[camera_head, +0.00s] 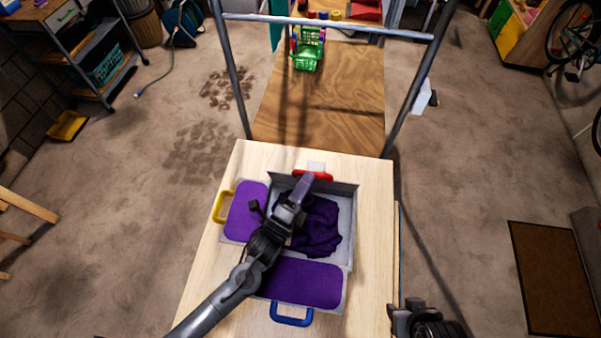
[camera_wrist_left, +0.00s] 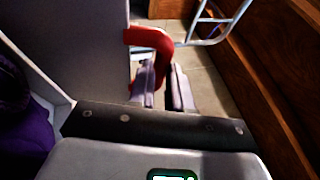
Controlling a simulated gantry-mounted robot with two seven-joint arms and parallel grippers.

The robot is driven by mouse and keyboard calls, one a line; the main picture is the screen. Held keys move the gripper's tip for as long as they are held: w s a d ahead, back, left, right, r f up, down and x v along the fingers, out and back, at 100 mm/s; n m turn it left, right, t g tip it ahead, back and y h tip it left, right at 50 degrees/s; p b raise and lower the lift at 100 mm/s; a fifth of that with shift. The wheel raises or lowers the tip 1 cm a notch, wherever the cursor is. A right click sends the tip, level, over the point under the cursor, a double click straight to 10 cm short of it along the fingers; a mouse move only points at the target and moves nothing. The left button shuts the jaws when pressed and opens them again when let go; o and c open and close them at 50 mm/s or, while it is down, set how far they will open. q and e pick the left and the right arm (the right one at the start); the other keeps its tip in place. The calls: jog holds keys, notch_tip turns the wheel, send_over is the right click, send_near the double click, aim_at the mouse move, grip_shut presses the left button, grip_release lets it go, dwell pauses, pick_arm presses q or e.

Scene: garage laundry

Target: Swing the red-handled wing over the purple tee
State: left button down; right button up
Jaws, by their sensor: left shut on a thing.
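The red-handled wing stands raised at the back of the folding board (camera_head: 349,250), seen nearly edge-on in the head view. Its grey panel (camera_wrist_left: 85,45) fills the upper left of the left wrist view. Its red handle (camera_head: 322,176) also shows in the left wrist view (camera_wrist_left: 154,40). My left gripper (camera_head: 304,184) is shut on the red handle, its fingers (camera_wrist_left: 162,88) at the handle's lower end. The crumpled purple tee (camera_head: 322,226) lies in the board's middle, partly hidden by my left arm. My right gripper (camera_head: 412,316) is at the bottom right, away from the board.
The pale table (camera_head: 375,225) has bare room at the right. A metal frame (camera_head: 400,120) stands behind it, with a green basket (camera_head: 307,50) farther back.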

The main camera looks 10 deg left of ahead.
pick_arm(q)
jog(key=shift+s+f, duration=0.55)
jog(key=shift+f, duration=0.3)
jog(key=c, duration=1.3)
grip_release()
jog(key=shift+c, duration=0.2)
jog(key=shift+s+a, duration=0.1)
jog(key=shift+s, duration=0.05)
jog(key=v, duration=0.7)
jog(key=shift+r, duration=0.2)
jog(key=shift+s, duration=0.15)
jog(key=shift+r, duration=0.15)
